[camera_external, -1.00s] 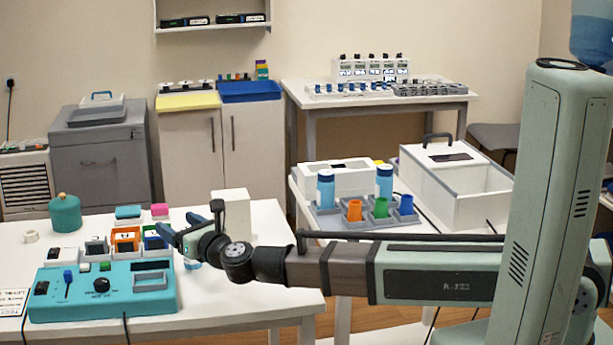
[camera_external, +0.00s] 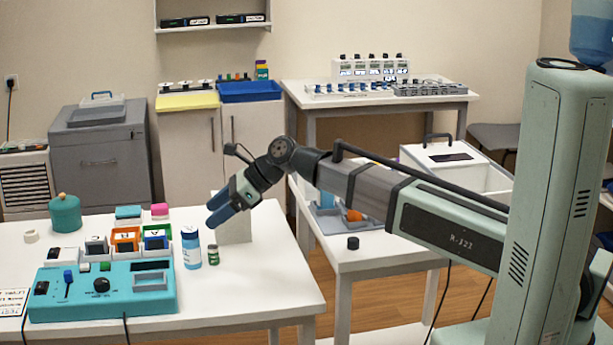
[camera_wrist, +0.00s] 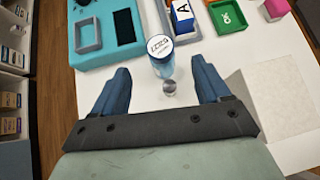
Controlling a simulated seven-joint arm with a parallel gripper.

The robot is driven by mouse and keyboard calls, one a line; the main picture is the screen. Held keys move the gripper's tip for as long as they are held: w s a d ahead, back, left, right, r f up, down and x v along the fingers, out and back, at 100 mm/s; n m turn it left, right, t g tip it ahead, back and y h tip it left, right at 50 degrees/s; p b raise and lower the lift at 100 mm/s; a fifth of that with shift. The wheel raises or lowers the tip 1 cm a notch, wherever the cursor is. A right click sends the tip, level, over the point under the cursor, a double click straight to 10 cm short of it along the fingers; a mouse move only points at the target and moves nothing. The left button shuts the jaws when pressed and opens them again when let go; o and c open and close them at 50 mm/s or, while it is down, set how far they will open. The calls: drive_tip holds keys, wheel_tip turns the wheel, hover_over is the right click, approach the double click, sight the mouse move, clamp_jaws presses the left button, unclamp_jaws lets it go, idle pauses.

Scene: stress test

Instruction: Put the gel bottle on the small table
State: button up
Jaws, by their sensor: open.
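A blue bottle with a white label (camera_external: 191,248), which looks like the gel bottle, stands upright on the left white table (camera_external: 255,287). In the wrist view the bottle (camera_wrist: 160,58) shows its white lettered cap, between my fingers in the picture. A small green vial (camera_external: 213,255) stands just right of it; its silvery top shows in the wrist view (camera_wrist: 169,87). My gripper (camera_external: 214,207) is open and empty, raised above and to the right of the bottle, fingers pointing down-left. Its spread blue fingers show in the wrist view (camera_wrist: 160,72). I cannot tell which table is the small one.
A teal control panel (camera_external: 100,308) and coloured blocks lie left of the bottle. A white block (camera_external: 235,225) stands behind my gripper.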

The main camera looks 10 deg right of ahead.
sight(191, 248)
drive_tip(key=shift+g+h, duration=0.4)
drive_tip(key=shift+h, duration=0.2)
drive_tip(key=x, duration=0.4)
drive_tip(key=d+f+x, duration=0.1)
drive_tip(key=x, duration=0.7)
drive_tip(key=shift+w+d+f, duration=0.25)
drive_tip(key=shift+d+f, duration=0.05)
drive_tip(key=shift+d, duration=0.05)
drive_tip(key=c, duration=1.2)
drive_tip(key=shift+r, duration=0.15)
wheel_tip(191, 248, up, 10)
drive_tip(key=shift+d+f, duration=0.1)
